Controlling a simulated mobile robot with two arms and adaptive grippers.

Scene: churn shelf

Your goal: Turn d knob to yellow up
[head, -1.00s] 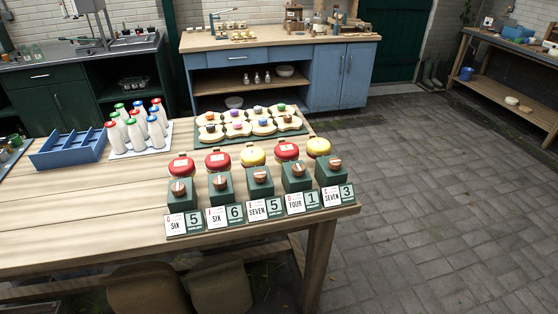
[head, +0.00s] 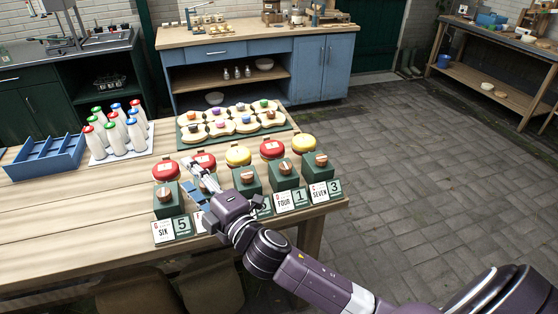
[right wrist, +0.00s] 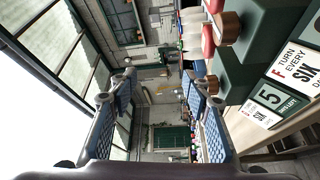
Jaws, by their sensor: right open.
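A row of dark green boxes with copper knobs and day cards stands at the table's front edge. The fourth box from the left has a knob (head: 285,169), a FOUR card (head: 283,201) and a red disc (head: 272,149) behind it. The head view's letters are too small to read. My right gripper (head: 194,175) is open and empty over the second box, mostly hiding it. In the right wrist view its fingers (right wrist: 166,82) are spread apart, beside a green box (right wrist: 268,40) and a card marked F (right wrist: 291,62). My left gripper is out of view.
Other discs are red or yellow, such as the third's yellow one (head: 238,156). Bread slices on a green tray (head: 285,132), white bottles (head: 116,132) and a blue crate (head: 45,158) stand behind and left. The left front tabletop (head: 70,210) is bare.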

